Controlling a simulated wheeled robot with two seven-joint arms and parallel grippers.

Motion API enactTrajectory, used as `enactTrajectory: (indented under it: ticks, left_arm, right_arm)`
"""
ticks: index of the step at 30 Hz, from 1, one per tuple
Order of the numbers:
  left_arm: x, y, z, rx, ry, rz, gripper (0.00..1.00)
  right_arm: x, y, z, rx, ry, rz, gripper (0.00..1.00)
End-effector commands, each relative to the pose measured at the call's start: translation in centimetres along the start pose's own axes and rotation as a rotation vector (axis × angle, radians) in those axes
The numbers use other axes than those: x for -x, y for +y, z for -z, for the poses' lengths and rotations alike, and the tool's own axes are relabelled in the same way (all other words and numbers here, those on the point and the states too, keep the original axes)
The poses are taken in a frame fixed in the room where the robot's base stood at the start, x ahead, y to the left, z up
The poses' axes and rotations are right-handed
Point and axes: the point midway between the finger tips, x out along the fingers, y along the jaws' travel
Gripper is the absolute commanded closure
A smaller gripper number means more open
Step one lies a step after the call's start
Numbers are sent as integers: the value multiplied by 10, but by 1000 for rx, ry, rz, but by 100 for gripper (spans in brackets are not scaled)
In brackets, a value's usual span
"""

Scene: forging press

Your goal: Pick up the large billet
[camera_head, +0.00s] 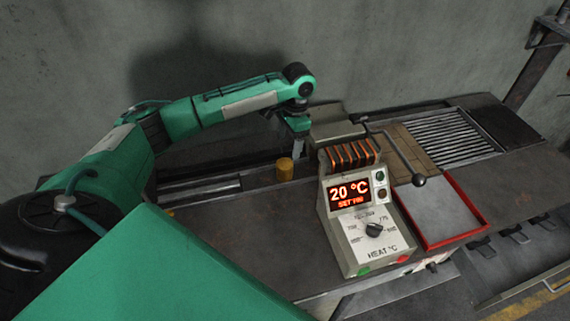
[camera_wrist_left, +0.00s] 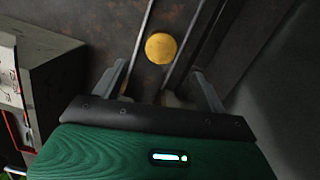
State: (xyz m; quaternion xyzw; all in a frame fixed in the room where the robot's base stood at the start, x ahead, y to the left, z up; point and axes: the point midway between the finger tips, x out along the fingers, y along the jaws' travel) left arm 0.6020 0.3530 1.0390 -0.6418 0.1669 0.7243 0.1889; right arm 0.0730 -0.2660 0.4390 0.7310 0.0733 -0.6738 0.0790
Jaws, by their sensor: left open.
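A yellow-brass cylinder, the one billet that shows (camera_head: 285,169), stands upright on the dark bench, left of the heater. In the left wrist view its round top (camera_wrist_left: 161,48) shows over a dark surface, between two metal rails. My left gripper (camera_head: 298,148) is above and just to the right of the billet in the head view, pointing down. In the left wrist view the gripper (camera_wrist_left: 162,82) has its two fingers wide apart with nothing between them; the billet lies ahead of the fingertips in the picture. My right gripper is not in view.
A heater (camera_head: 352,230) with orange coils and a display reading 20 °C stands close to the right of the billet. A red-rimmed tray (camera_head: 427,244) and a slatted grate (camera_head: 447,140) lie further right. A lever with a black knob (camera_head: 418,180) reaches over the bench.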

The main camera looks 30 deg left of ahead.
Motion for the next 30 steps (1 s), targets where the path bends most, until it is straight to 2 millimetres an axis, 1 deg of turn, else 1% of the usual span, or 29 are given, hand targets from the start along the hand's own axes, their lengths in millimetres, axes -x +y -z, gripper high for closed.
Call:
enactTrajectory:
  ticks: [1, 6, 11, 14, 18, 22, 25, 30]
  left_arm:
    - [-9, 0, -1, 0, -5, -1, 26]
    - [-37, 0, 0, -1, -2, -1, 26]
    - [-48, 0, 0, 0, 0, 1, 26]
    - [-55, 0, -2, 0, -3, 0, 26]
    - [-72, -1, -3, 0, -3, -1, 26]
    - [-92, 0, -3, -1, -3, 0, 26]
    - [-99, -1, -3, -1, 0, 1, 26]
    - [-100, -1, -2, -1, 0, 1, 26]
  right_arm:
    - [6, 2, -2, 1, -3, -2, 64]
    - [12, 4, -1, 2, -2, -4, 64]
    - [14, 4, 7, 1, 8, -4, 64]
    - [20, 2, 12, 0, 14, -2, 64]
    - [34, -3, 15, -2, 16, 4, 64]
    - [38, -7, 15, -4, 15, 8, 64]
    - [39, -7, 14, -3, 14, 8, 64]
    - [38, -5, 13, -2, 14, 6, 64]
